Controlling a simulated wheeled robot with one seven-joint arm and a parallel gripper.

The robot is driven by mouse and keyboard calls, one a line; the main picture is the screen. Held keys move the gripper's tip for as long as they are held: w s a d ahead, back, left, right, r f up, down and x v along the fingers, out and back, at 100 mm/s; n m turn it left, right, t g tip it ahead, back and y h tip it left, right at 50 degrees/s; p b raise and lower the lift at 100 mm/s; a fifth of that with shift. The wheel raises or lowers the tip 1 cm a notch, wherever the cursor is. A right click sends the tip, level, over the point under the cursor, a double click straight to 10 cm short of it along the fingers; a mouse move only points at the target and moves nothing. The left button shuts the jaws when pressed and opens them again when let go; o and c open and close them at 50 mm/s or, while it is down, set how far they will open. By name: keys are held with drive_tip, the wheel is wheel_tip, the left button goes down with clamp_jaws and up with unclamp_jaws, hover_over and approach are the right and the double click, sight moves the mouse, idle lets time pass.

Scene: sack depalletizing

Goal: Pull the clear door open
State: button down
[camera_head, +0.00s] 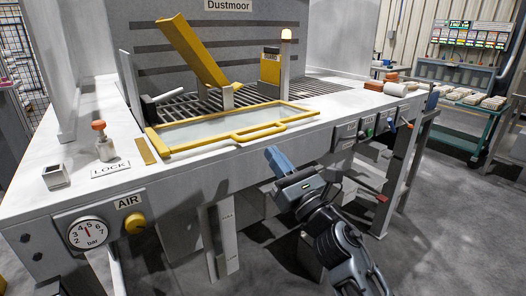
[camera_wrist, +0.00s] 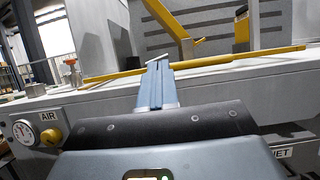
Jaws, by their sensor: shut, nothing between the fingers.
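The clear door (camera_head: 197,131) is a see-through panel in a yellow frame, lying nearly flat at the front of the grey machine's top. Its yellow handle (camera_head: 258,131) is on the front side, near the machine's front edge. My gripper (camera_head: 271,151) is shut and empty, just in front of and below the handle in the head view. In the wrist view my gripper's fingertips (camera_wrist: 155,62) point toward the yellow door frame (camera_wrist: 240,57). The handle cannot be made out clearly there, and I cannot tell whether the fingers touch it.
A yellow slanted bar (camera_head: 193,51) and a post with a lit lamp (camera_head: 285,37) stand behind the door. A LOCK knob (camera_head: 101,139), an air gauge (camera_head: 88,233) and a yellow knob (camera_head: 135,223) are at left. Small levers (camera_head: 368,130) line the front right.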

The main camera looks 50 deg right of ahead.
drive_tip(key=shift+s+a+f+b, duration=0.15)
drive_tip(key=shift+s+a, duration=0.05)
drive_tip(key=shift+s, duration=0.45)
drive_tip(key=shift+s+a+f+b, duration=0.1)
drive_tip(key=shift+s+a+b, duration=0.05)
drive_tip(key=shift+s, duration=0.45)
drive_tip(key=s+a+f+m+g+y, duration=0.35)
drive_tip(key=s+a+f+m, duration=0.65)
drive_tip(key=s+a+m, duration=0.6)
drive_tip(key=s+a+f+m+g+y, duration=0.1)
drive_tip(key=s+a+m+g, duration=0.1)
drive_tip(key=s+m, duration=0.4)
drive_tip(key=s+a+f+m+g+y+p, duration=0.1)
drive_tip(key=s+a+m+g+y, duration=0.1)
drive_tip(key=s+m, duration=0.5)
drive_tip(key=m, duration=0.3)
drive_tip(key=shift+a+m, duration=0.4)
